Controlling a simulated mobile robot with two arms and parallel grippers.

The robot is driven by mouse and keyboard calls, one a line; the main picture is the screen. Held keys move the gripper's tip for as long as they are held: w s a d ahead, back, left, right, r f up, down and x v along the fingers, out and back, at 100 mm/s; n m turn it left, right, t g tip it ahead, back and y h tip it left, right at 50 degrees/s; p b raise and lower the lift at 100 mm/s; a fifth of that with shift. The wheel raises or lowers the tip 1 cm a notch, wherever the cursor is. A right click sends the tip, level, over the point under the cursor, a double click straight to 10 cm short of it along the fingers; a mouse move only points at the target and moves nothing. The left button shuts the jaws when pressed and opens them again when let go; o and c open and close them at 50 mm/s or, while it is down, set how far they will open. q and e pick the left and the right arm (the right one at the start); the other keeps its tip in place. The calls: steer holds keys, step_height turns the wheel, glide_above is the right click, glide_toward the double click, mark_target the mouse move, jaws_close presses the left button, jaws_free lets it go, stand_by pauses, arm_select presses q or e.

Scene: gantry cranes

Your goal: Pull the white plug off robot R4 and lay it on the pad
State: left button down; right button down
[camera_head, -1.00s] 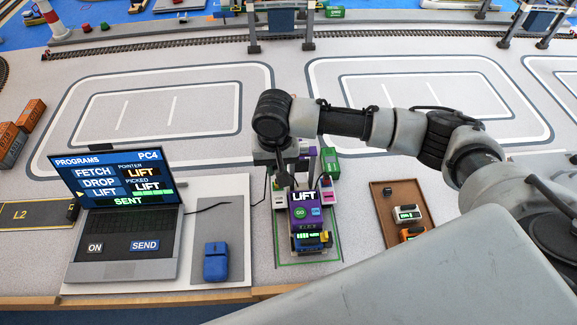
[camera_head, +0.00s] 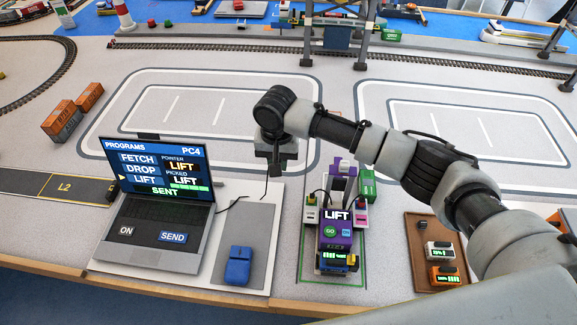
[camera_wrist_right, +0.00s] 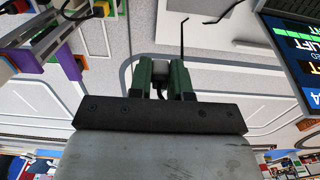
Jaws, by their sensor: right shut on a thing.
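My right gripper (camera_head: 274,170) is in the air to the left of the purple gantry robot (camera_head: 335,232), which shows LIFT on its screen. In the right wrist view the gripper (camera_wrist_right: 161,78) has its green fingers shut on the white plug (camera_wrist_right: 161,68), with a dark cord between the fingers. In the head view the plug is hidden and a thin dark cable hangs below the gripper. The grey pad (camera_head: 262,232) lies right of the laptop, below the gripper, with a blue mouse-like block (camera_head: 238,266) on its lower part. My left gripper is out of view.
The laptop (camera_head: 155,205) stands open left of the pad. A brown tray (camera_head: 415,262) with small display blocks is right of the robot. A green container (camera_head: 368,183) stands behind the robot. The pad's upper part is clear.

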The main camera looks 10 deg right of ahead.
steer(key=w+a+b, duration=0.2)
steer(key=w+a, duration=0.2)
steer(key=a, duration=0.1)
steer(key=shift+w+b, duration=0.4)
steer(key=shift+f, duration=0.1)
steer(key=b, duration=0.3)
glide_above(262, 193)
steer(key=shift+f, duration=4)
steer(key=shift+w+f+b, duration=0.1)
steer(key=shift+f+b, duration=2.05)
steer(key=shift+f, duration=1.9)
steer(key=shift+f, duration=0.55)
steer(key=c, duration=1)
jaws_free()
